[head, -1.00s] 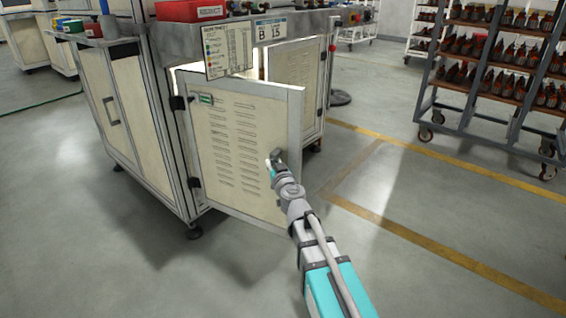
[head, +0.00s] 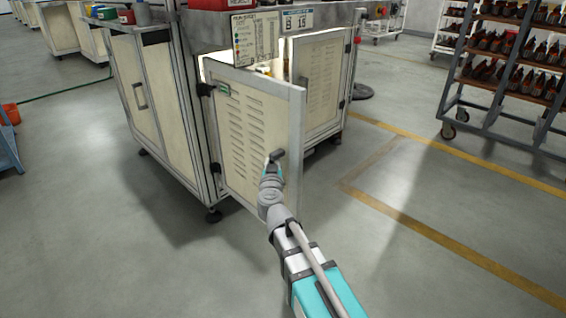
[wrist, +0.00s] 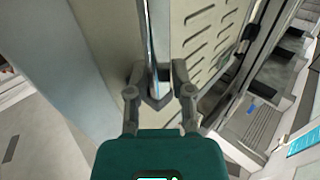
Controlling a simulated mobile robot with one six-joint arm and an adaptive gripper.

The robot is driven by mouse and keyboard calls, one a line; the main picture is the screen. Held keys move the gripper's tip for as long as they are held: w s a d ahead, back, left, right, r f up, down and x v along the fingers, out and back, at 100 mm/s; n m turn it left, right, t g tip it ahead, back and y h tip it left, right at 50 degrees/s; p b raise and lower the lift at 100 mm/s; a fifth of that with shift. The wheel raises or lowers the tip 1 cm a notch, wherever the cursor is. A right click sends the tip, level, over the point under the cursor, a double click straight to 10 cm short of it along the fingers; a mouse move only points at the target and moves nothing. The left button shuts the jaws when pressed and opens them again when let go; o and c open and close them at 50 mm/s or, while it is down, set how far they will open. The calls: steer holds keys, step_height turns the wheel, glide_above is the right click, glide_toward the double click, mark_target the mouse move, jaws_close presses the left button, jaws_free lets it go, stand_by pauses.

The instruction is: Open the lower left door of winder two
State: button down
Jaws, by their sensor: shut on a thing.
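The lower left door (head: 252,120) of the winder is a cream, vented panel in a grey frame, hinged on its left side. It stands swung outward, and the lit inside shows above its top edge. My gripper (head: 274,162) is at the dark door handle (head: 279,153) near the door's free edge. In the wrist view, my gripper's two fingers (wrist: 157,92) are closed around the handle (wrist: 157,101), with the vented door panel (wrist: 198,40) beside them. The inside of the cabinet is mostly hidden by the door.
The winder cabinet (head: 190,130) stands on feet, with a side panel and handle at left. A label card (head: 256,38) hangs above the open door. Clear floor (head: 430,270) lies in front; a wheeled rack (head: 505,75) stands at right.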

steer(key=shift+s+a, duration=0.15)
steer(key=shift+a, duration=0.3)
steer(key=c, duration=0.5)
jaws_free()
steer(key=shift+d, duration=0.1)
steer(key=shift+s+d, duration=0.1)
steer(key=shift+s, duration=0.1)
steer(key=shift+s+d, duration=0.2)
steer(key=shift+s, duration=3.4)
